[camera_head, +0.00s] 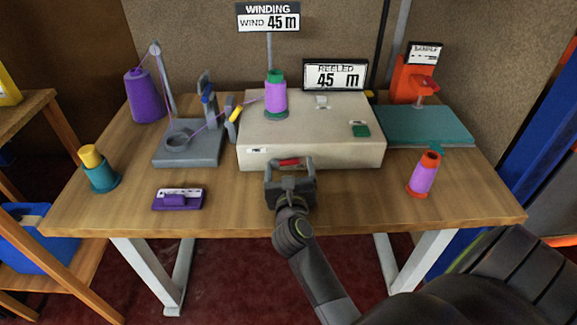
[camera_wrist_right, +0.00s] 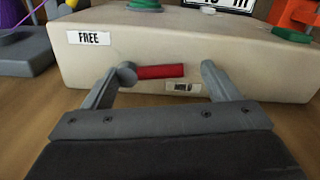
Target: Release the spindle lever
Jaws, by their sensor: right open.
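The spindle lever (camera_head: 289,162) is on the front face of the cream winding machine (camera_head: 340,150). In the right wrist view the lever (camera_wrist_right: 160,72) is a red handle lying nearly level, reaching right from a grey pivot. A label reading FREE (camera_wrist_right: 89,38) is up and left of it, and a partly legible label (camera_wrist_right: 184,88) is just below its right end. My right gripper (camera_head: 290,165) is open in front of the machine, with one finger near the pivot and the other right of the handle's end. The spindle carries a purple spool (camera_head: 275,97). My left gripper is out of view.
A grey thread guide stand (camera_head: 187,155) is left of the machine. A purple holder (camera_head: 180,199) lies front left, and a teal cup (camera_head: 102,177) stands at the far left. A purple and orange spool (camera_head: 425,175) stands front right, near a teal plate (camera_head: 440,125).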

